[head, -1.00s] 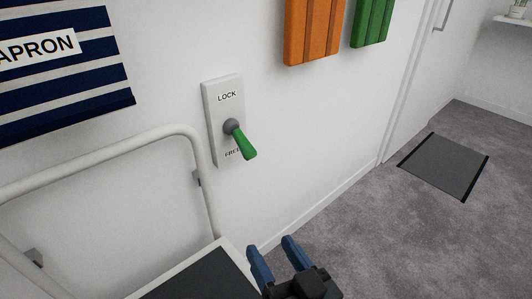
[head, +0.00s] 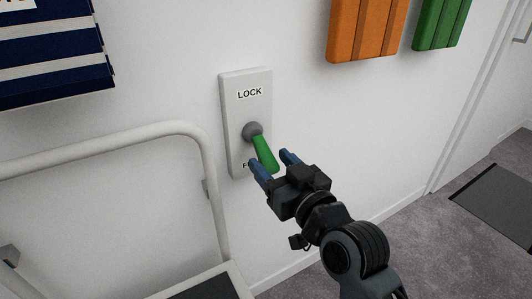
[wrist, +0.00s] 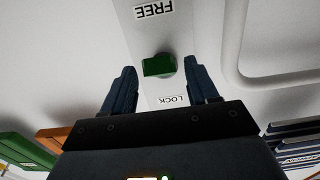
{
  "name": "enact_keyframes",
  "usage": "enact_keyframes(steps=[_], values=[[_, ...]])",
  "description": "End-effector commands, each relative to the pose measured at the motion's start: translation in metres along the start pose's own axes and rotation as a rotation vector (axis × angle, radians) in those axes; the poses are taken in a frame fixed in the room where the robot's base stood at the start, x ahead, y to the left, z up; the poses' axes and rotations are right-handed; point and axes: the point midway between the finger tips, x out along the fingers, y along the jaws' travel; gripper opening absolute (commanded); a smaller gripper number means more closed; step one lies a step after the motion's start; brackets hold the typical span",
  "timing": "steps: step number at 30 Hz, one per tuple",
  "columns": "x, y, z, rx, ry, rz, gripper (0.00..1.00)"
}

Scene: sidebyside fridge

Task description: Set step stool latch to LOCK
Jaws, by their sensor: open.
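The latch is a white wall plate (head: 236,106) marked LOCK at the top, with a partly hidden label at the bottom that reads FREE in the wrist view. Its green lever (head: 264,153) hangs from a grey pivot and points down toward the FREE end. My gripper (head: 274,162) is open, with one blue finger on each side of the lever's lower end. In the wrist view, which is upside down, the green lever (wrist: 159,66) shows between the two spread fingers (wrist: 163,86). I cannot tell whether either finger touches it. The step stool's white tube frame (head: 110,139) stands at left.
Orange (head: 365,28) and green (head: 441,22) hanging items are at upper right. A dark mat (head: 502,205) lies on the grey floor at right. The wall around the plate is bare.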

Motion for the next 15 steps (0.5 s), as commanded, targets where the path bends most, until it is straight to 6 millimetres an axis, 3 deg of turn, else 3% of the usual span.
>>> enact_keyframes(steps=[6, 15], values=[[0.028, -0.001, 0.0, -0.002, -0.001, -0.002, 0.59], [0.038, 0.0, 0.0, 0.001, 0.002, 0.001, 0.59]])
